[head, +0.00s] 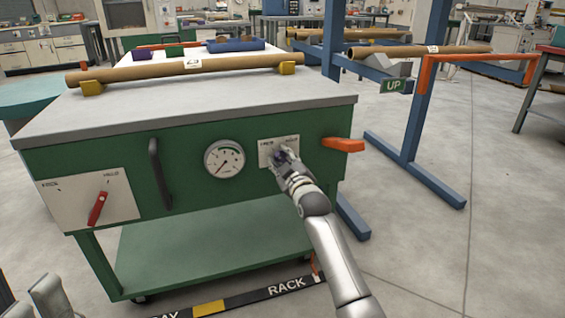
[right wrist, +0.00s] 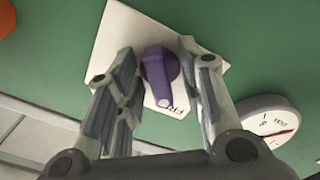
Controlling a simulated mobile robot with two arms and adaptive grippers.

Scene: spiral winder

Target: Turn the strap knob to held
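A purple knob (right wrist: 157,75) sits on a white plate (right wrist: 118,38) on the cart's green front panel; part of a label starting "FR" shows beside it. In the head view the plate (head: 267,150) is right of the gauge, and my gripper mostly hides the knob. My right gripper (right wrist: 160,62) has its fingers on either side of the knob, apart, and I see no clear grip on it. It also shows in the head view (head: 284,160). Grey finger-like parts of my left gripper (head: 42,297) show at the bottom left, cut off by the frame.
A red lever (head: 98,208) is on another white plate (head: 122,198) at the panel's left. A dark handle (head: 159,174) and a round gauge (head: 224,160) lie between the plates. An orange handle (head: 343,145) sticks out at the right. A brown tube (head: 150,72) rests on top.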

